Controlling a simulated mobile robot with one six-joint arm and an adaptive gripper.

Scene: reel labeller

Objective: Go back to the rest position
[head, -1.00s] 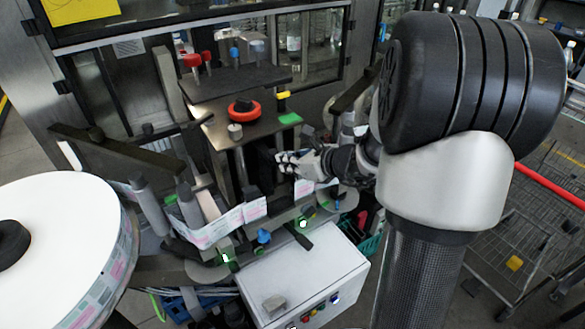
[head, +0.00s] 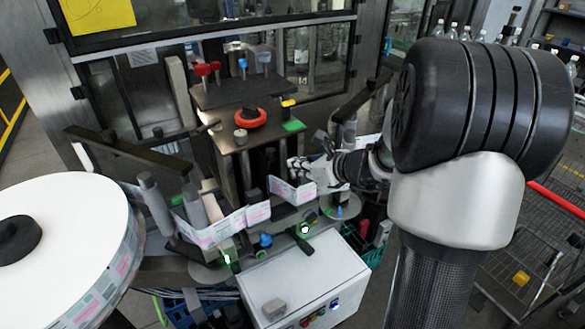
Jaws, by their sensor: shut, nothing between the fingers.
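My gripper (head: 300,170) is shut and empty, at the end of my arm, which reaches in from the right. It is beside the labeller's central post, above and behind the label strip (head: 293,193). Its fingers point to the left; whether they touch the machine cannot be told. The labeller (head: 250,140) has a dark top plate with a red ring knob (head: 250,118). The large white label reel (head: 70,215) is at the left. My arm hides the right part of the machine.
A white control box (head: 305,275) with coloured buttons stands below the labeller. A dark bar (head: 130,150) juts out at the left. Glass-fronted cabinets (head: 290,65) stand behind. A wire cart (head: 520,260) and a red rail (head: 560,198) are at the right.

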